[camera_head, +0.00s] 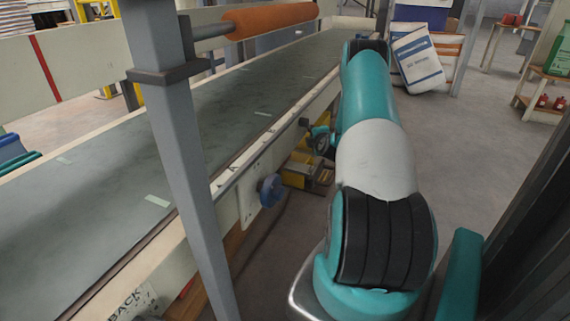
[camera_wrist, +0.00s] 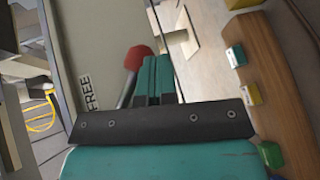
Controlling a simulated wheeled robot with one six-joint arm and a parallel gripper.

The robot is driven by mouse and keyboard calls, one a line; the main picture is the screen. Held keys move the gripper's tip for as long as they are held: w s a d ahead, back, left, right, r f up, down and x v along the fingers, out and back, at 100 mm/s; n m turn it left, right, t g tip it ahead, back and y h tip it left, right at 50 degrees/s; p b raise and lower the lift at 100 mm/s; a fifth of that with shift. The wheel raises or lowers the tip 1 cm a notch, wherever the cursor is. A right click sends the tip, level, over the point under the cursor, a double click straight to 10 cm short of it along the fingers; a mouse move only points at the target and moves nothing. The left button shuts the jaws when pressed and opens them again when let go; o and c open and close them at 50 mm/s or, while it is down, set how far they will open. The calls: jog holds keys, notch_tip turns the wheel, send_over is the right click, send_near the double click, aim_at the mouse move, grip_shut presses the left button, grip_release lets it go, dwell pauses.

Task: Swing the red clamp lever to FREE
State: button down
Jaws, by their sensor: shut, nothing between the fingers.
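The red clamp lever shows in the wrist view, with a round red knob (camera_wrist: 138,57) on a thin grey rod. The rod's lower part goes out of sight behind the dark bracket of my gripper. A FREE label (camera_wrist: 88,93) is on the pale panel to the left of the lever. My gripper (camera_wrist: 158,62) is shut and empty, its teal fingers close together just right of the knob. I cannot tell whether the fingers touch the knob or rod. I cannot make out the lever in the head view.
Coloured buttons or blocks sit on a wooden strip (camera_wrist: 242,75) at right in the wrist view. In the head view, a long conveyor belt (camera_head: 95,205) runs along the left behind a grey post (camera_head: 190,170). A blue handwheel (camera_head: 271,190) sticks out from its side. A white sack (camera_head: 418,58) leans farther back.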

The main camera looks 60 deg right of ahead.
jog(key=shift+w+d+r+n+t+h+b, duration=0.15)
jog(key=shift+d+r+n+t+h+b, duration=0.35)
jog(key=shift+b, duration=1.35)
jog(key=shift+w+d+r+n+g+h+b, duration=0.1)
jog(key=shift+d+r+h+b, duration=0.2)
jog(key=shift+d+r+b, duration=1)
jog(key=shift+w+a+r+n+t+h+b, duration=0.1)
jog(key=shift+w+r+n+t+h+b, duration=0.2)
jog(key=shift+b, duration=2.05)
jog(key=shift+s, duration=0.15)
jog(key=b+v, duration=0.5)
jog(key=v, duration=1.2)
jog(key=shift+s+a+f, duration=0.15)
